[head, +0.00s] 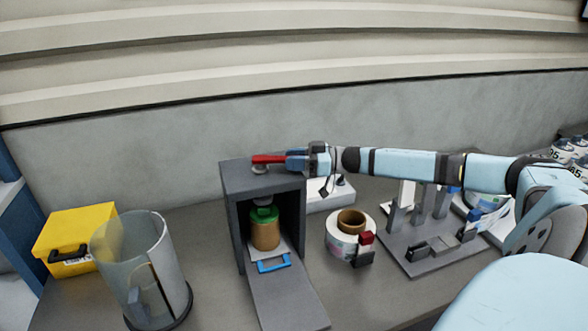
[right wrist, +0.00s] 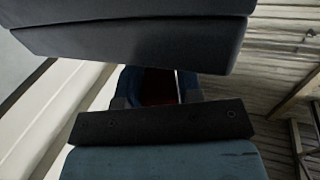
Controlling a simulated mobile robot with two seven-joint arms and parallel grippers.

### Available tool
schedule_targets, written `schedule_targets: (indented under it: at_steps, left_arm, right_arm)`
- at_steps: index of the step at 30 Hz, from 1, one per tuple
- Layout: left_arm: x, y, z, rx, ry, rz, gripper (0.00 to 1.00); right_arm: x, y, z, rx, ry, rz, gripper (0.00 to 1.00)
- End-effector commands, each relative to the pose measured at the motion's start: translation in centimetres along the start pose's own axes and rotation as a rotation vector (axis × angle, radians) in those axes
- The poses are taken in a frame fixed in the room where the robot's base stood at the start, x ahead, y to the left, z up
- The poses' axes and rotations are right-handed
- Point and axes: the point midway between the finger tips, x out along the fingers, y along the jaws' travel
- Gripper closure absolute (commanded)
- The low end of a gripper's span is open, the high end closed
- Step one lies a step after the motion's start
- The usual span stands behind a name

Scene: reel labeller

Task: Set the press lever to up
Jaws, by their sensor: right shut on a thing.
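The press (head: 233,215) is a dark grey open-fronted box on the bench. Its red lever (head: 267,159) lies about level just above the box top, over a small round pivot. My right gripper (head: 290,160) reaches in from the right and is shut on the lever's right end. In the right wrist view, a dark red patch of the lever (right wrist: 157,88) shows between the fingers; the rest is hidden. My left gripper is in neither view.
Inside the press stands a brown reel with a green top (head: 265,228). A clear cylinder (head: 145,265) and a yellow box (head: 75,238) stand at left. A label roll (head: 345,240) and a grey rack (head: 425,255) stand at right, under my right arm.

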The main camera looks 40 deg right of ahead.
Motion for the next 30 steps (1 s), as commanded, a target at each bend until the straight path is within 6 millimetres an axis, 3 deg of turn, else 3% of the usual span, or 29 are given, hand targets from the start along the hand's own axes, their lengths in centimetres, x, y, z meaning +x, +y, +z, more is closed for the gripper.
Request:
schedule_targets:
  at_steps: [18,30]
  left_arm:
    - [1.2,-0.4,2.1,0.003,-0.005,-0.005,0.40]
    - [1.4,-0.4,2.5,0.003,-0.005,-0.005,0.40]
  right_arm:
    - [1.0,3.8,0.0,-0.002,0.004,-0.414,1.00]
    - [1.3,4.4,0.0,0.000,0.002,-0.509,1.00]
